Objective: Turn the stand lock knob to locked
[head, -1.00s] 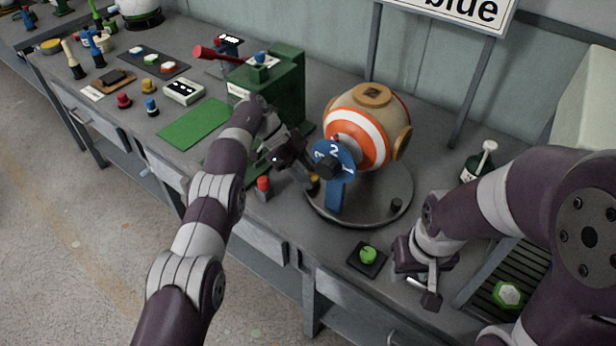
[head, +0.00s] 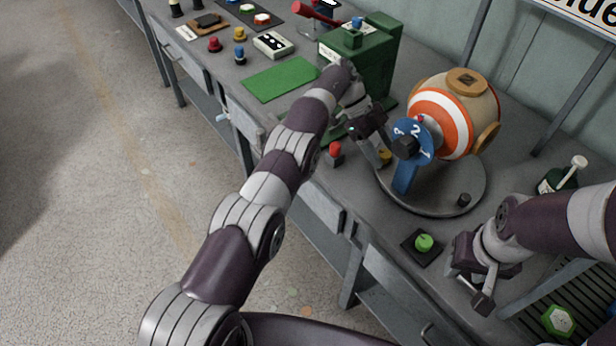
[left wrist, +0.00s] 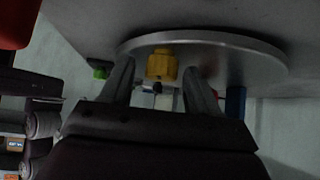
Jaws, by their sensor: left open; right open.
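A small yellow knob (head: 385,157) sits at the near-left edge of the round grey stand (head: 450,203); I take it to be the stand lock knob. In the left wrist view the yellow knob (left wrist: 162,66) shows between the two fingertips, at the stand's rim. My left gripper (head: 380,152) is open at this knob; I cannot tell whether a finger touches it. In the head view the fingers partly cover the knob, and its lock marking cannot be read. My right gripper (head: 485,300) is open and empty above the table, right of the green button (head: 424,243).
A red-topped button (head: 336,150) stands close left of my left gripper. A green press (head: 365,60) stands behind it.

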